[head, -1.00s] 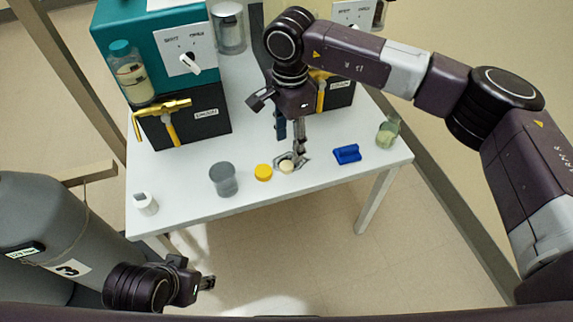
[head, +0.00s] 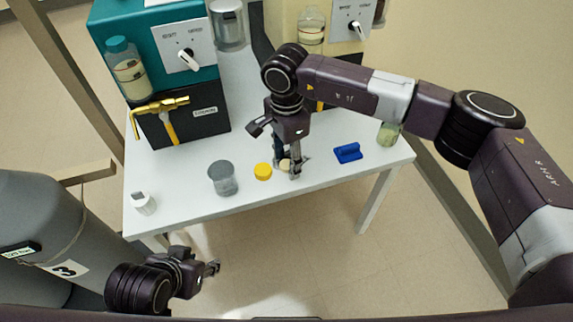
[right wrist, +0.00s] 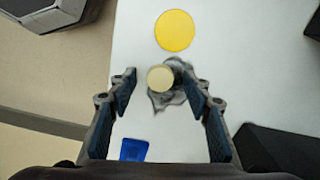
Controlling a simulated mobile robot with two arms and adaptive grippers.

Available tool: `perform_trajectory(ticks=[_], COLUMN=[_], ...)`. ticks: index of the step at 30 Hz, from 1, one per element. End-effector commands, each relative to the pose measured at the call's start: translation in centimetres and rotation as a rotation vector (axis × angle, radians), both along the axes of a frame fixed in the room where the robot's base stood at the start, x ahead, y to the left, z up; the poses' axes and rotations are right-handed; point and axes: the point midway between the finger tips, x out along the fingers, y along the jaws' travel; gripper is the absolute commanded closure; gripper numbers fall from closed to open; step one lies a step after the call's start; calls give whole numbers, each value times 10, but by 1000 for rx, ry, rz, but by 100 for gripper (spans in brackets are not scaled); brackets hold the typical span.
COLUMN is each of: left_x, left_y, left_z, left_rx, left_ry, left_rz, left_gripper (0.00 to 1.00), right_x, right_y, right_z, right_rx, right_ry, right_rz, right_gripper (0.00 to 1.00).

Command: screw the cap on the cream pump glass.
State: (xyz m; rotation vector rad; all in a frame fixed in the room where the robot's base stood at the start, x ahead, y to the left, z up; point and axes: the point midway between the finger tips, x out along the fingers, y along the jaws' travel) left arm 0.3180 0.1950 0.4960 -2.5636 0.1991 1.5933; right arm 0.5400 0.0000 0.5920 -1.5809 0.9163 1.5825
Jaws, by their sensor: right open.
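A small round cream cap (head: 284,164) lies on a crumpled grey cloth (right wrist: 165,100) near the table's front edge. In the right wrist view the cap (right wrist: 160,78) sits between the fingertips, with a gap on each side. My right gripper (head: 296,173) is open, pointing down over it and partly hiding it in the head view. The cream pump (head: 344,45) stands at the back. A clear glass (head: 311,32) with pale liquid is mounted on it, with no coloured cap visible. My left gripper (head: 213,268) is in front of the table; its jaw opening is unclear.
A yellow cap (head: 263,172), grey jar (head: 223,180), white container (head: 143,203), blue piece (head: 347,153) and greenish jar (head: 388,133) stand around on the white table (head: 180,205). The teal pump (head: 160,45) with its teal-capped glass (head: 127,70) is at the back left.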

Motion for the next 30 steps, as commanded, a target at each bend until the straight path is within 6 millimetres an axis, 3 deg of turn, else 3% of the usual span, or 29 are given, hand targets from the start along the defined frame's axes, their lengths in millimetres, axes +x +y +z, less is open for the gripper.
perform_trajectory(ticks=[7,15,25,30], left_x=[0,0,-1,-5], left_y=[0,0,1,1], left_z=[0,0,0,0], left_rx=[0,1,1,4], left_ry=[1,2,3,22], left_rz=[0,0,1,2], left_gripper=[63,63,63,63], right_x=[0,0,0,1], right_y=[0,0,0,0], right_z=[0,1,1,11], right_rx=[0,0,0,1], right_ry=[0,-1,-1,-3], right_rz=[0,0,0,0], right_gripper=[55,83,83,83])
